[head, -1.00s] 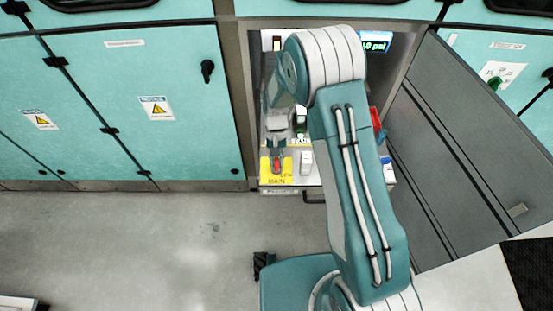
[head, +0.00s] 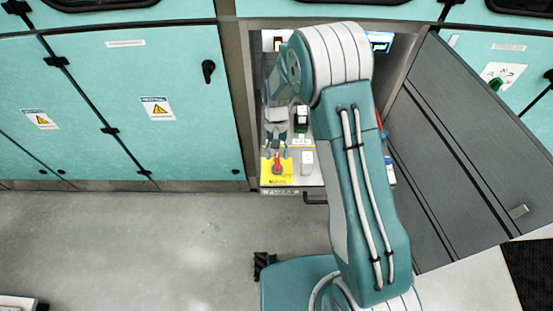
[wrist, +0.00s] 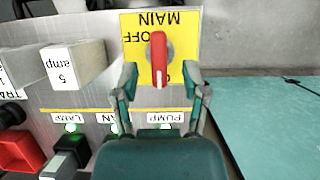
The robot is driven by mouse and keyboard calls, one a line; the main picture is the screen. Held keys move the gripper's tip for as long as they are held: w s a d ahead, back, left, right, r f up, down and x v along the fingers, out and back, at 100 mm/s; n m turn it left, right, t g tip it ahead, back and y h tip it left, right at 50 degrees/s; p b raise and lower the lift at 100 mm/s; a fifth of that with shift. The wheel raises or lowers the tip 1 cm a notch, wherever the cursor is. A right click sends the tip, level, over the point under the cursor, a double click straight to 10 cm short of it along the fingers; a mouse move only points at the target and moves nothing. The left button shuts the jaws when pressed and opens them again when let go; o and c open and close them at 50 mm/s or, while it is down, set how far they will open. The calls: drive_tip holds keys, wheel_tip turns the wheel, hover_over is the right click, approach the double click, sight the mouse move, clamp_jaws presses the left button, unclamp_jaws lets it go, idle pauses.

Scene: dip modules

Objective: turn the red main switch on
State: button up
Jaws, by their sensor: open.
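The red main switch (wrist: 159,60) is a red handle on a yellow plate (wrist: 187,35) marked MAIN and OFF, upside down in the wrist view. The handle lies lengthwise up and down there, its upper end beside OFF; another marking is mostly hidden. In the head view the red handle (head: 277,163) shows at the panel's front left. My gripper (wrist: 162,80) is open and empty, one finger on each side of the handle's lower end in the wrist view, with gaps between. In the head view my gripper (head: 277,150) is just behind the handle; contact cannot be told.
White breaker blocks (wrist: 76,64) stand beside the yellow plate. LAMP and PUMP labels with green lights (wrist: 70,128) and a red part (wrist: 20,152) are nearby. The open grey cabinet door (head: 460,150) stands at the right.

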drive_tip(key=v, duration=0.9)
drive_tip(key=shift+r, duration=0.1)
drive_tip(key=s+d+r+t, duration=0.3)
drive_tip(key=s+d+r, duration=0.1)
drive_tip(key=r, duration=0.5)
drive_tip(key=s+d+r+t, duration=0.2)
drive_tip(key=s+d+r, duration=0.25)
drive_tip(key=r, duration=0.45)
drive_tip(key=s+d+r+t, duration=0.2)
drive_tip(key=s, duration=0.5)
drive_tip(key=s+d+r+t, duration=0.2)
drive_tip(key=s+r+t, duration=0.1)
drive_tip(key=s, duration=0.5)
drive_tip(key=shift+d+r, duration=0.25)
